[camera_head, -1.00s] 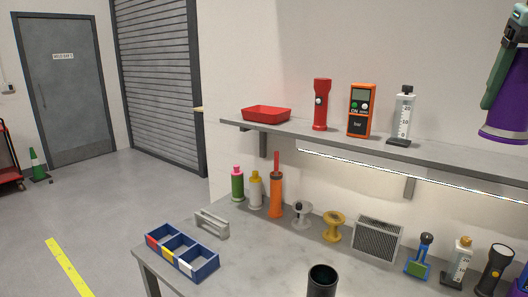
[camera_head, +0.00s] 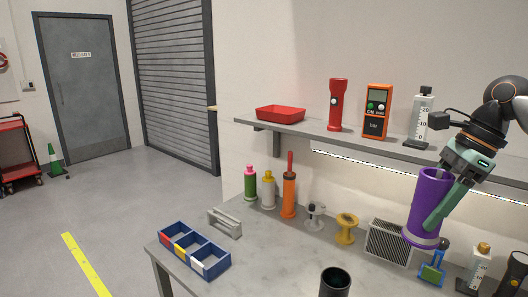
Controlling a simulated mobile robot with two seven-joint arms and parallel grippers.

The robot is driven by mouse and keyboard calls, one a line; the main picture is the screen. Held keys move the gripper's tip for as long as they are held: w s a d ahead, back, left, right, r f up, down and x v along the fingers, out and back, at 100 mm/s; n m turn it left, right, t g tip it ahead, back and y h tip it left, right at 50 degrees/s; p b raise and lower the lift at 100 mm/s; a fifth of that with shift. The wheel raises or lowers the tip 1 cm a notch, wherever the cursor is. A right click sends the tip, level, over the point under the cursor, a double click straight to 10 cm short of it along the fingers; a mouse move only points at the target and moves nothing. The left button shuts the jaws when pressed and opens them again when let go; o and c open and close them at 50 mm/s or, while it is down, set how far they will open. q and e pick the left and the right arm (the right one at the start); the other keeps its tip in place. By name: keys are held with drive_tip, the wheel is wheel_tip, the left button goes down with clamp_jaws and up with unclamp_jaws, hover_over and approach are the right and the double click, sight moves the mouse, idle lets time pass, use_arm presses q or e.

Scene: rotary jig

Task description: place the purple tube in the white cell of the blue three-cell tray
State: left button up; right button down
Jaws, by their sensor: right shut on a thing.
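The purple tube (camera_head: 427,200) is nearly upright in the camera_head view, at the right, in front of the shelf edge and above the bench. My right gripper (camera_head: 441,206) is shut on it, with a green finger along its right side. The blue three-cell tray (camera_head: 211,272) lies on the bench at the front left, well left of the tube. Its cells carry red, yellow and white marks. The white-marked cell (camera_head: 213,259) is at the tray's right, near end and looks empty. My left gripper is not in view.
A black cup (camera_head: 335,284) stands at the bench's front. A grey holder (camera_head: 225,222) is behind the tray. Bottles, an orange tool (camera_head: 289,194), spools and a vent box (camera_head: 388,241) line the back. The shelf (camera_head: 300,127) overhangs. The middle bench is clear.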

drive_tip(key=s+a+f+n+g+h, duration=0.2)
drive_tip(key=s+a+f+n, duration=0.2)
drive_tip(key=f+n, duration=0.5)
drive_tip(key=s+a+f+n+g+h, duration=0.2)
drive_tip(key=s+a+f+n+g, duration=0.1)
drive_tip(key=f+n, duration=0.7)
drive_tip(key=s+a+n, duration=0.1)
drive_tip(key=a, duration=0.1)
drive_tip(key=shift+s+a+h, duration=0.25)
drive_tip(key=shift+a+h, duration=0.05)
drive_tip(key=shift+a, duration=0.1)
